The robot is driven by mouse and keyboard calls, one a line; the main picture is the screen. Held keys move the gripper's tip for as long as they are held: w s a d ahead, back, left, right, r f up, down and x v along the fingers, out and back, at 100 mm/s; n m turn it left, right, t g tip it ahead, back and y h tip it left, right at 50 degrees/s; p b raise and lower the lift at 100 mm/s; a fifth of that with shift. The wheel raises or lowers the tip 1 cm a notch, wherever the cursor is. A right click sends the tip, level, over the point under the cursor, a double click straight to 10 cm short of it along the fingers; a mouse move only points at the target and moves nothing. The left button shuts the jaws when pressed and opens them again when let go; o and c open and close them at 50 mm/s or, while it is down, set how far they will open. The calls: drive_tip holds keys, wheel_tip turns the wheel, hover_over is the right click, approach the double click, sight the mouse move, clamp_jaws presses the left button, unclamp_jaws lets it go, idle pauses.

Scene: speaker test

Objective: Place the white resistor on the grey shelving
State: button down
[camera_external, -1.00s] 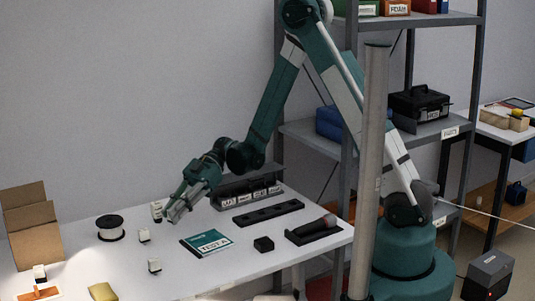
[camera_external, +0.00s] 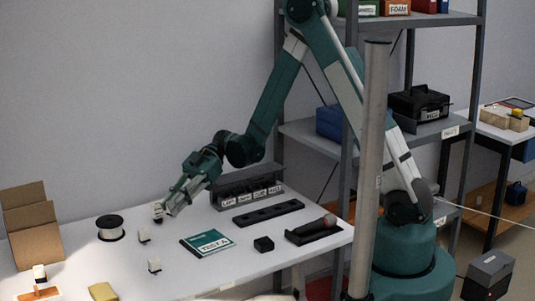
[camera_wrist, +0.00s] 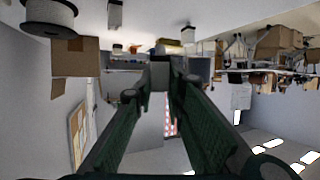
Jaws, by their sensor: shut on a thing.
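Several small white parts with dark bases stand on the white table (camera_external: 130,275); one of them, the white resistor (camera_external: 157,208), is at the tips of my gripper (camera_external: 165,208). My gripper is shut on it, low over the back of the table; the fingers hide part of it. Two similar parts stand nearer the front, one white part (camera_external: 144,236) and another white part (camera_external: 154,265). In the wrist view my gripper (camera_wrist: 161,66) shows its fingers converging at the tips. The grey shelving (camera_external: 462,136) stands at the right behind my arm.
A black and white spool (camera_external: 110,228) and an open cardboard box (camera_external: 35,245) are to the left. A teal book (camera_external: 207,243), a grey labelled bin rack (camera_external: 248,190) and a dark tool tray (camera_external: 314,231) lie to the right. A toolbox (camera_external: 419,104) occupies the middle shelf.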

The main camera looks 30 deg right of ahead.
drive_tip(key=shift+w, duration=0.1)
drive_tip(key=w+d+r+m+t+h, duration=0.1)
drive_tip(key=w+d+r+m+t, duration=0.1)
drive_tip(key=w+d+m+t, duration=1.3)
drive_tip(key=w+d+r+m+t+h, duration=0.1)
drive_tip(key=w+d+r+h, duration=0.1)
drive_tip(key=d, duration=0.7)
drive_tip(key=w+d+r+m+t+h, duration=0.1)
drive_tip(key=w+d+r+h, duration=0.1)
drive_tip(key=w+d, duration=0.3)
drive_tip(key=w+d+r+m+t+h, duration=0.1)
drive_tip(key=w+d+r+m+h, duration=0.1)
drive_tip(key=d, duration=1.2)
drive_tip(key=shift+w+r+h, duration=0.15)
drive_tip(key=shift+w+h, duration=0.5)
drive_tip(key=shift+h, duration=0.15)
